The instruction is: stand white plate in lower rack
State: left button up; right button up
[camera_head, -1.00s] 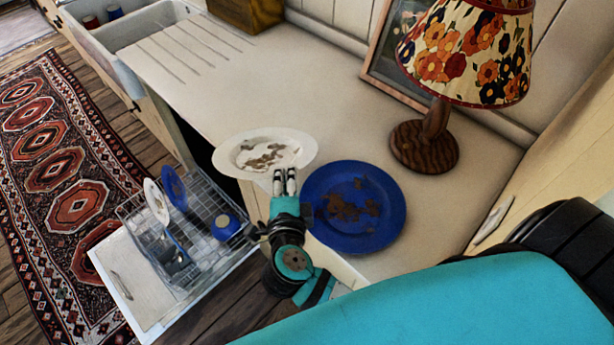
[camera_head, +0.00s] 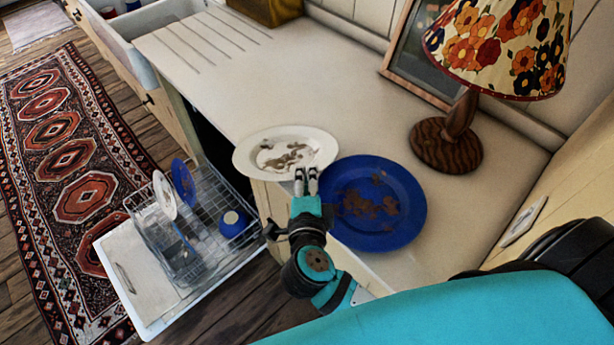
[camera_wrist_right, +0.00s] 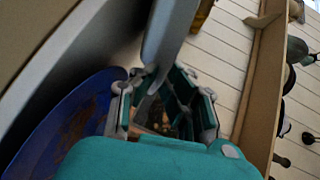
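The white plate (camera_head: 258,160), with brown stains, is at the counter's front edge in the head view. My right gripper (camera_head: 306,175) has its fingers on the plate's near rim and looks shut on it. In the right wrist view the plate shows as a pale slab (camera_wrist_right: 176,28) running down between the fingers (camera_wrist_right: 163,103). I cannot tell whether it touches the counter. The lower rack (camera_head: 203,262) is a wire rack pulled out over the open dishwasher door. It holds an upright white plate (camera_head: 164,195), an upright blue plate (camera_head: 183,181) and a blue bowl (camera_head: 233,222). My left gripper is not in view.
A stained blue plate (camera_head: 405,215) lies on the counter (camera_head: 340,95), right of my gripper. A lamp (camera_head: 447,145) and a frame (camera_head: 400,65) stand at the back. The dishwasher door (camera_head: 125,270) lies open above the floor. The middle of the counter is clear.

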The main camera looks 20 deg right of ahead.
jog(key=o, duration=0.4)
jog(key=shift+a+r, duration=0.1)
jog(key=shift+c, duration=0.2)
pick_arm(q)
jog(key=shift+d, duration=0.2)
